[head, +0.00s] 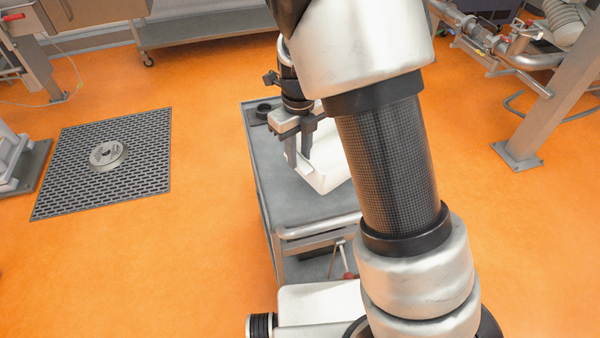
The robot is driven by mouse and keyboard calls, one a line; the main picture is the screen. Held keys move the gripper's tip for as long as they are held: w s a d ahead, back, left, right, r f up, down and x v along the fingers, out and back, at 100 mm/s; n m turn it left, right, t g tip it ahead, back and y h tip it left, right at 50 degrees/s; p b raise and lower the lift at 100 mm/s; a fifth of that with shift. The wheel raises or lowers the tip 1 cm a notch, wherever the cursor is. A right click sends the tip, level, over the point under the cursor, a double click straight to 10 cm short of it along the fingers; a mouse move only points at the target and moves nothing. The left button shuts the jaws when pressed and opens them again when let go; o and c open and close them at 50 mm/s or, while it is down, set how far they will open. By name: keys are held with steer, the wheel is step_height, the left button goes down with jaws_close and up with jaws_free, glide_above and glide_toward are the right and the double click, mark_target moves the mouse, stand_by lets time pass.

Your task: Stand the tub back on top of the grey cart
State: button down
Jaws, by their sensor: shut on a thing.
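The white tub (325,174) is at the top of the grey cart (290,207), partly hidden behind my arm. My gripper (299,162) is shut on the tub's left wall, with its fingers pointing down over the rim. The tub looks upright. I cannot tell whether its base touches the cart top or hangs just above it. The right side of the cart and of the tub is hidden by my arm.
A small black round object (263,110) lies at the cart's far left corner. A floor grate (75,180) with a metal disc (108,156) is at left. A steel post (560,85) stands at right. Orange floor around the cart is clear.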

step_height(320, 180, down, 8)
steer(key=shift+b, duration=0.4)
steer(key=c, duration=1.5)
jaws_free()
